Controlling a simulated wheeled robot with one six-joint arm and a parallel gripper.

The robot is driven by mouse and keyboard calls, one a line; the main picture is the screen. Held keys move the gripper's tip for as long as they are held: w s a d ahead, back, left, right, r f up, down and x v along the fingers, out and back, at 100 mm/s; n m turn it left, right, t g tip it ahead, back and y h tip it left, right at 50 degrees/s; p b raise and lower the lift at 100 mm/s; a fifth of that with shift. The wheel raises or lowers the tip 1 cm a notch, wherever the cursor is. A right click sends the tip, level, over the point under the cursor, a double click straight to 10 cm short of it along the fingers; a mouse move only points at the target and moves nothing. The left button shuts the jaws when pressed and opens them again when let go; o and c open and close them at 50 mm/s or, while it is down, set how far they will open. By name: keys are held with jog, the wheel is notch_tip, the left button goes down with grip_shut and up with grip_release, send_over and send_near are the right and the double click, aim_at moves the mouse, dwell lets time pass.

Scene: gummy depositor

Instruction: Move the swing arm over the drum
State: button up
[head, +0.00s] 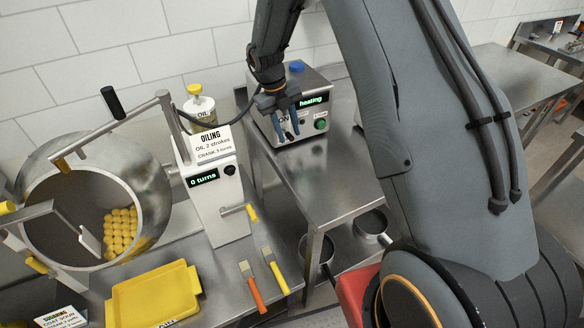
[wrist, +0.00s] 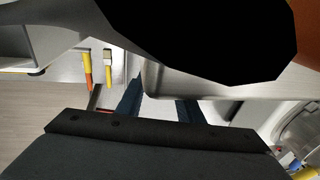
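The drum (head: 152,185) is a tilted metal bowl holding yellow gummies (head: 121,230). My gripper (head: 286,127) is right of the swing arm, before the heating box, apart from the handle. Its blue fingers stand apart with nothing seen between them, also in the wrist view (wrist: 160,108).
The oiling unit (head: 212,205) reads "0 turns" and has a side crank. An oil bottle (head: 200,108) stands behind it. The heating box (head: 300,100) is on the steel table. A yellow tray (head: 155,295) and two brushes (head: 275,270) lie in front. A dark shape blocks much of the wrist view.

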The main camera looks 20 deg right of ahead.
jog(key=shift+s+d+f+t+y, duration=0.1)
jog(key=shift+s+f+t+y, duration=0.25)
jog(key=shift+t, duration=0.75)
jog(key=shift+s+f+t+b, duration=0.1)
jog(key=shift+f+t+b, duration=0.35)
jog(key=shift+t+b, duration=0.25)
jog(key=shift+f+b, duration=0.2)
jog(key=shift+b, duration=0.75)
jog(key=shift+t+y+b, duration=0.25)
jog(key=shift+t+b, duration=0.15)
jog(key=shift+b, duration=0.1)
jog(key=b, duration=0.4)
jog(key=shift+f+t, duration=0.2)
jog(key=shift+t, duration=0.2)
